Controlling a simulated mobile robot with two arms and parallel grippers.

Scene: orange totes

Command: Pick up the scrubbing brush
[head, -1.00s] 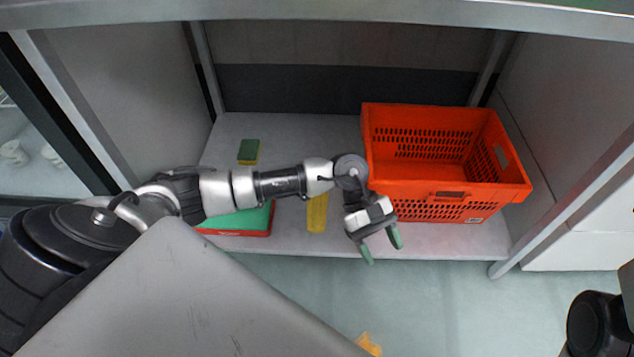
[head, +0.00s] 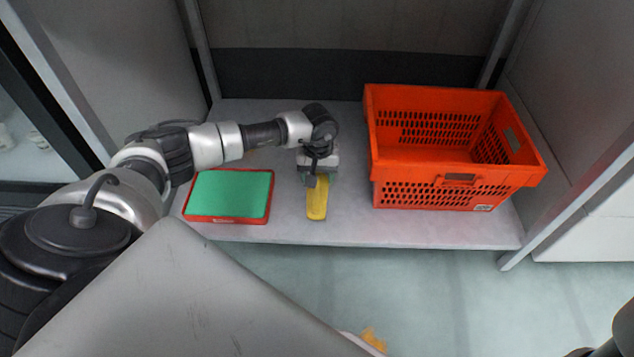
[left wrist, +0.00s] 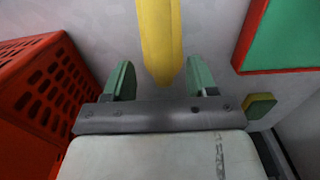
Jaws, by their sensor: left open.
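The yellow scrubbing brush (head: 317,205) lies on the shelf between a green board and the orange tote, its long side pointing toward the front edge. Its far end is hidden under my left gripper (head: 318,180). In the left wrist view the yellow brush (left wrist: 159,35) runs down from the top edge, its tapered end between the two green fingertips of my left gripper (left wrist: 159,76). The fingers are open, one to each side, with gaps between them and the brush. I cannot tell their exact height above it. My right gripper is out of view.
The empty orange tote (head: 459,181) stands to the right. The green board with a red rim (head: 230,196) lies to the left. A green and yellow sponge (left wrist: 260,107) shows in the wrist view. Shelf posts and an upright back wall bound the space.

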